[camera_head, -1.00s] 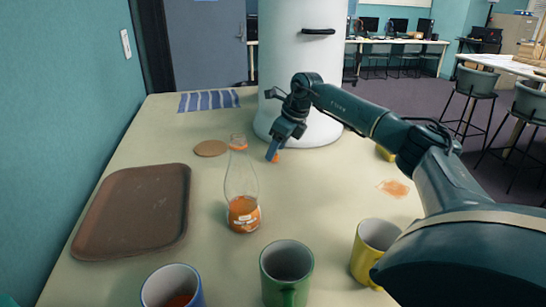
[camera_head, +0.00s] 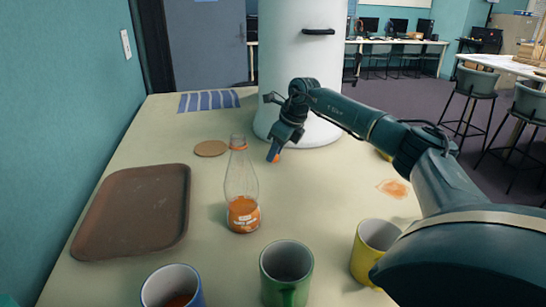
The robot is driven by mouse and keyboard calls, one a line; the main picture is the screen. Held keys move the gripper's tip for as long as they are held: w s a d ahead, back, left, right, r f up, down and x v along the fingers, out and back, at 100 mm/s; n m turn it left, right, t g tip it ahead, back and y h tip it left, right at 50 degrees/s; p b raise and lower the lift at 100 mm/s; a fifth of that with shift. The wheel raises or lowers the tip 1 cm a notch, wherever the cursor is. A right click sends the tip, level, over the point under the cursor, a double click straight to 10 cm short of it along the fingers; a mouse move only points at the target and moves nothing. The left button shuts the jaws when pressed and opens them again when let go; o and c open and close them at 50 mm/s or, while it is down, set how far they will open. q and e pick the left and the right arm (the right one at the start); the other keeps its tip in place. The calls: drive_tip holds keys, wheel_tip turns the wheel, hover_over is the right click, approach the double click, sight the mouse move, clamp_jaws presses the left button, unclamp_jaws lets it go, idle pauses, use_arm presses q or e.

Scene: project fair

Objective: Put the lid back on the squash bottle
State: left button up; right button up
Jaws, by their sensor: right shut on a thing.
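The squash bottle (camera_head: 242,190) stands upright on the table, clear with orange drink at the bottom and an orange ring round its neck. Its mouth shows no lid on it. My right gripper (camera_head: 274,156) is to the right of the bottle's upper part, apart from it, pointing down. It is shut on a small orange thing, mostly hidden by the fingers, which looks like the lid (camera_head: 277,158). My left gripper is not in view.
A brown tray (camera_head: 111,245) lies at left, with a round coaster (camera_head: 210,148) and striped cloth (camera_head: 208,100) behind. Blue (camera_head: 153,291), green (camera_head: 287,262) and yellow (camera_head: 371,246) mugs stand in front. An orange spill (camera_head: 394,188) is at right. A white cylinder (camera_head: 300,70) stands behind.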

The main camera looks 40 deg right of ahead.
drive_tip(key=shift+c, duration=0.4)
wheel_tip(320, 180, up, 10)
drive_tip(key=shift+p, duration=0.45)
